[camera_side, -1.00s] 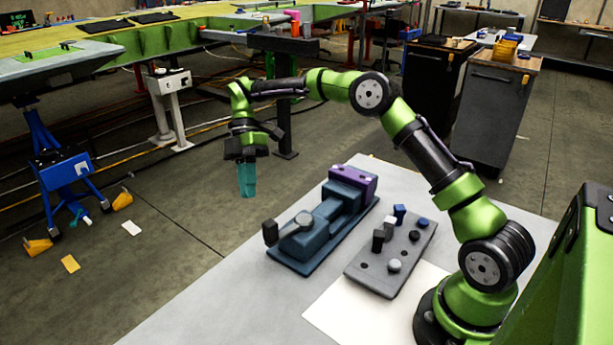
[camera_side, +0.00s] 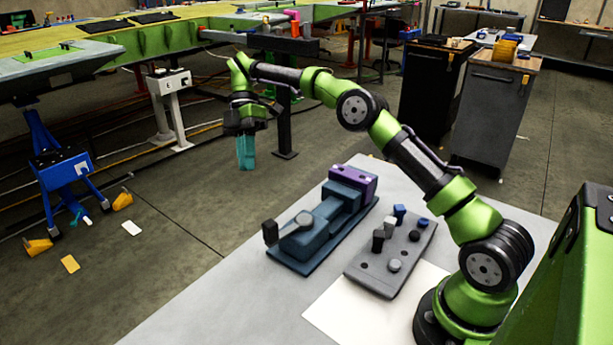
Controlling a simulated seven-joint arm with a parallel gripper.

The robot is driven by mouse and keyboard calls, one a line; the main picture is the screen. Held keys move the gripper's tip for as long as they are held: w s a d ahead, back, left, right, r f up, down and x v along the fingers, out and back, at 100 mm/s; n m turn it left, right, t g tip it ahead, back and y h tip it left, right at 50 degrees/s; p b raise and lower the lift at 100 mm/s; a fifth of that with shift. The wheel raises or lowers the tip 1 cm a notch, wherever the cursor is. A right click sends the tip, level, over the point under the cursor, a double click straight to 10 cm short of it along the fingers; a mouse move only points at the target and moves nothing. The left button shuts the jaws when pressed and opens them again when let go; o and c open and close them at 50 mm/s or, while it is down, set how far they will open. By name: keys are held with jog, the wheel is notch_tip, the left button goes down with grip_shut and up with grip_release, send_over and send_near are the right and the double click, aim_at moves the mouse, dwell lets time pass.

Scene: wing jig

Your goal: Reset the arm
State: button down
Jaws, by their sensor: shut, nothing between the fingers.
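My gripper (camera_side: 246,158) has teal fingers that point down. It is shut with nothing between the fingers. It hangs in the air at the centre left of the view, beyond the far left edge of the grey table as seen here, left of the blue vise and higher than it. My arm reaches left from its base at the right of the table, its elbow raised.
A blue vise (camera_side: 318,225) with a purple jaw block (camera_side: 354,184) stands on the grey table (camera_side: 215,300). Beside it lies a grey board (camera_side: 378,275) with several pegs and blocks. A white sheet (camera_side: 345,318) lies in front. A green wing structure (camera_side: 170,40) stands behind.

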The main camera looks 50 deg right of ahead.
jog(key=s+r+m+t+h, duration=0.1)
jog(key=s+r+m+t, duration=0.1)
jog(key=s+m+t, duration=0.4)
jog(key=s+a+r+m+t+h, duration=0.1)
jog(key=s+m+t, duration=0.5)
jog(key=s+m, duration=0.9)
jog(key=s+r+h, duration=0.1)
jog(key=s+r, duration=0.1)
jog(key=s, duration=0.3)
jog(key=shift+s+r+m, duration=0.2)
jog(key=shift+m, duration=0.2)
